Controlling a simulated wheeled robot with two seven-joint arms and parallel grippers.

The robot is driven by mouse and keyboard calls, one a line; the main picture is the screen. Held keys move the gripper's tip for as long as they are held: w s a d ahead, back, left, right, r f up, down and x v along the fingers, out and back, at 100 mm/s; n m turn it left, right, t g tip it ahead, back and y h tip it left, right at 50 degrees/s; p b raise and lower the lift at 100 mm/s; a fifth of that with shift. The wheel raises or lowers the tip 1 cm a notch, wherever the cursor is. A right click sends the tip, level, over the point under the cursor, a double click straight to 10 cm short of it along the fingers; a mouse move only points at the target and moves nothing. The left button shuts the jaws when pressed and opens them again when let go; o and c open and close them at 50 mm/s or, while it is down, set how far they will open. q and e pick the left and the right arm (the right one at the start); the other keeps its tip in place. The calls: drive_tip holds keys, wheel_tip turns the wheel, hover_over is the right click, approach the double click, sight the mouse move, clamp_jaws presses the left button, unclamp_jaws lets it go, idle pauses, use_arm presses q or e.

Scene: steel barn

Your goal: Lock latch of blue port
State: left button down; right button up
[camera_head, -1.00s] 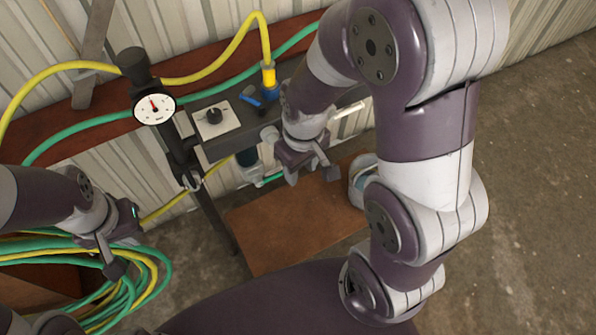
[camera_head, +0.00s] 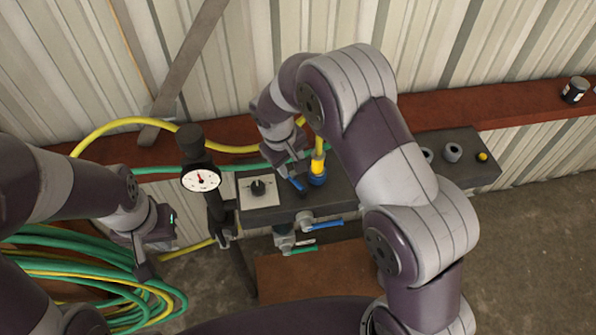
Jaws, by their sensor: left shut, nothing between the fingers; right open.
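The blue port (camera_head: 317,179) is on top of the dark bench, with the yellow hose end (camera_head: 318,162) standing upright in it. A small blue latch lever (camera_head: 297,184) shows just left of the port. My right gripper (camera_head: 289,172) is open, close above and behind the lever; whether it touches the lever cannot be told. My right arm hides part of the bench right of the port. My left gripper (camera_head: 143,268) is shut and empty, low at the left beside the coiled hoses, well away from the port.
A pressure gauge (camera_head: 201,180) on a post and a white switch plate (camera_head: 259,188) with a black knob stand left of the port. Valves with a blue handle (camera_head: 328,224) and a green handle (camera_head: 303,249) stick out in front. Green and yellow hoses (camera_head: 75,265) lie coiled at left.

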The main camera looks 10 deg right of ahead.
drive_tip(key=p, duration=0.1)
hover_over(298, 184)
drive_tip(key=s+a, duration=0.1)
drive_tip(key=a, duration=0.1)
drive_tip(key=a+x, duration=0.1)
drive_tip(key=x, duration=0.7)
drive_tip(key=d+p+x, duration=0.1)
drive_tip(key=shift+w+d+f, duration=0.15)
drive_tip(key=shift+w+f, duration=0.1)
drive_tip(key=shift+w, duration=0.05)
drive_tip(key=shift+s+f, duration=0.15)
drive_tip(key=shift+f, duration=0.05)
drive_tip(key=shift+s+a, duration=0.25)
drive_tip(key=shift+w+d, duration=0.1)
drive_tip(key=shift+w, duration=0.05)
drive_tip(key=c, duration=0.3)
clamp_jaws()
use_arm(q)
drive_tip(key=shift+w+r, duration=0.15)
drive_tip(key=shift+r, duration=0.5)
drive_tip(key=shift+w+r, duration=0.15)
drive_tip(key=shift+r, duration=0.45)
